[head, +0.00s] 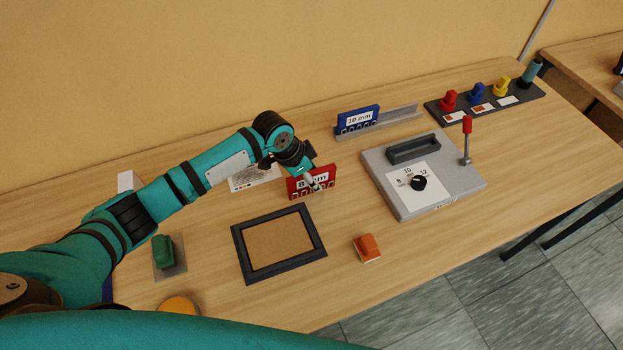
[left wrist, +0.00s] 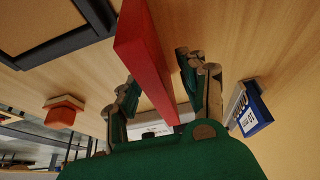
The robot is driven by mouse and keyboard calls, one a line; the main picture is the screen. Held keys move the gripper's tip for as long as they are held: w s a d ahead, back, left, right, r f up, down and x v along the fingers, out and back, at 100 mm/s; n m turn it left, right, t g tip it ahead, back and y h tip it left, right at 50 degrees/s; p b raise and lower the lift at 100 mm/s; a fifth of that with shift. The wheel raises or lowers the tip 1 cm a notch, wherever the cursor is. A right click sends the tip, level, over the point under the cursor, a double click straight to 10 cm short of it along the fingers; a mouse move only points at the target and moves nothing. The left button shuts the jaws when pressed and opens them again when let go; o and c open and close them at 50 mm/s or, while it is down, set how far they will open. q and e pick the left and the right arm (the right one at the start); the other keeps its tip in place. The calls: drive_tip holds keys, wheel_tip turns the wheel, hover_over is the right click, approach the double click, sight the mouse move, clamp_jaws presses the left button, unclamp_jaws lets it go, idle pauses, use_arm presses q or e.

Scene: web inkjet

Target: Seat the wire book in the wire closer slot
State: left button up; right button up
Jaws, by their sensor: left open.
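The red wire book (head: 312,188) with a white label, apparently "8 mm", stands upright right of the table's middle. My left gripper (head: 314,180) is open at it. In the left wrist view the red wire book (left wrist: 147,50) passes between the spread fingers (left wrist: 160,98), with gaps on both sides. The blue wire book (head: 358,119), labelled "10 mm", stands in a grey rack (head: 400,117) behind; it also shows in the left wrist view (left wrist: 253,112). The grey wire closer (head: 455,180) has a dark-rimmed slot (head: 413,149), a black dial and a red-tipped lever. My right gripper is out of view.
A dark-framed tray (head: 238,248) lies in front of the red book. An orange block (head: 367,247) is right of it, a green one (head: 163,252) left. A dark board (head: 470,112) with coloured items is at the back right. Table between red book and closer is clear.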

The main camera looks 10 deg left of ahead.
use_arm(q)
drive_tip(key=shift+f, duration=0.25)
idle(0.7)
clamp_jaws()
